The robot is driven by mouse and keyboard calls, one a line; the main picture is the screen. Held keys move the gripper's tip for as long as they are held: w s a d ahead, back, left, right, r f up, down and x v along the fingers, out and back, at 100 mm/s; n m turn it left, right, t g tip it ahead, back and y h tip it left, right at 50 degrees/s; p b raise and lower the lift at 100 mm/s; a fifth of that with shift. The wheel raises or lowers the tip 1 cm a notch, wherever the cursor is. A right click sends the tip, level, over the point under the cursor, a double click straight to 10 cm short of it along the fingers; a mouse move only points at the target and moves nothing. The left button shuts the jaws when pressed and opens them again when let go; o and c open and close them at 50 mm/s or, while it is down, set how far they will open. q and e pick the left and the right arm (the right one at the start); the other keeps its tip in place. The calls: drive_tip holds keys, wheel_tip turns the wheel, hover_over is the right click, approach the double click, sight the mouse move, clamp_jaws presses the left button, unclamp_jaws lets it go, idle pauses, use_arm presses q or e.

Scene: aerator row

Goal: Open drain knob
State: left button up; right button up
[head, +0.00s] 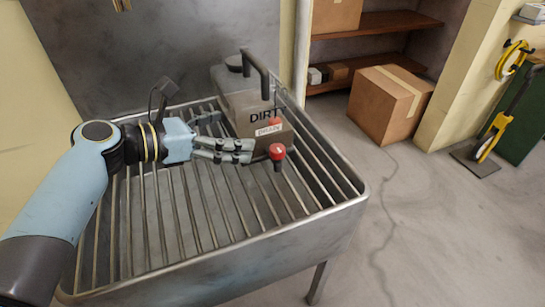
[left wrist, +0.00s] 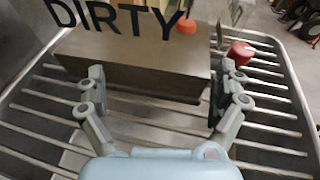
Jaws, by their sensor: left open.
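A grey container (head: 240,103) marked DIRTY, with a dark handle on top, stands on the slatted metal rack. A red knob (head: 277,152) shows low at its near side, beside my left gripper (head: 250,151). The gripper's fingers point right towards the knob and are open. In the left wrist view, my left gripper (left wrist: 160,82) has its fingers apart, with the container (left wrist: 135,55) beyond them. The red knob (left wrist: 238,53) shows just past the right finger, outside the gap. I cannot tell whether that finger touches it. My right gripper is not in view.
The rack sits in a metal basin (head: 335,222) with a raised rim. A smaller orange-red piece (left wrist: 186,26) shows at the container. A cardboard box (head: 390,104) stands on the floor behind, near wooden shelves (head: 375,22).

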use_arm(q)
drive_tip(key=shift+x, duration=2.25)
drive_tip(key=shift+c, duration=0.3)
drive_tip(key=c, duration=0.6)
drive_tip(key=shift+c, duration=0.9)
